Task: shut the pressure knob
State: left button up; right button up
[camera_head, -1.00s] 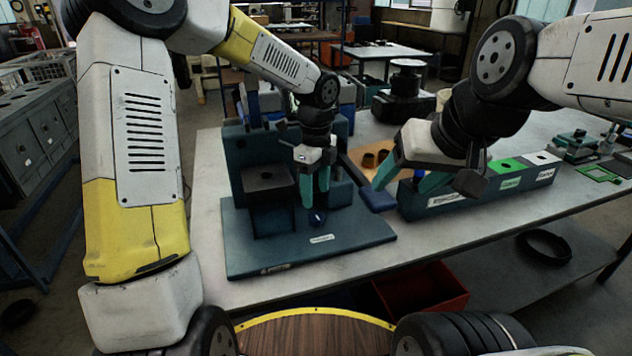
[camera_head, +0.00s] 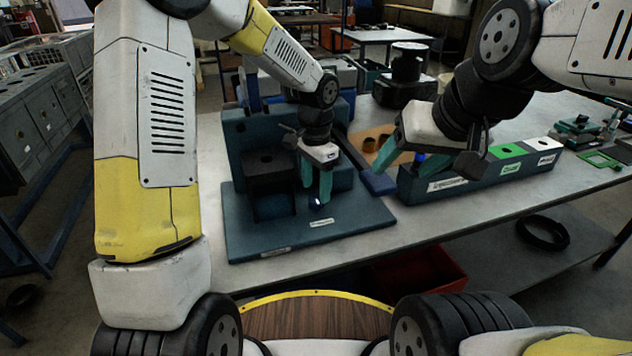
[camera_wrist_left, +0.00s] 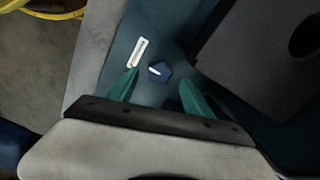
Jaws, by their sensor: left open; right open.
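The pressure knob (camera_head: 315,204) is a small dark blue knob on the base plate of the blue-grey fixture (camera_head: 240,232). In the left wrist view the knob (camera_wrist_left: 159,71) shows a white pointer mark, with a white label (camera_wrist_left: 138,52) beside it. My left gripper (camera_head: 317,197) is open, pointing down over the knob. In the wrist view its green fingers (camera_wrist_left: 155,92) stand apart on either side, with the knob slightly beyond their tips. Whether they touch the knob cannot be told. My right gripper (camera_head: 430,165) is open near the long blue box, away from the knob.
The long blue box (camera_head: 470,178) with green and white top panels stands to the right. An upright block (camera_head: 270,165) of the fixture rises left of my left gripper. A brown tray (camera_head: 368,145) lies behind. A red bin (camera_head: 440,270) sits below the table edge.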

aim_at(316, 199)
pick_arm(q)
jog(key=shift+f, duration=1.75)
jog(key=shift+c, duration=0.2)
grip_shut()
jog(key=shift+m, duration=0.8)
jog(key=shift+o, duration=0.2)
grip_release()
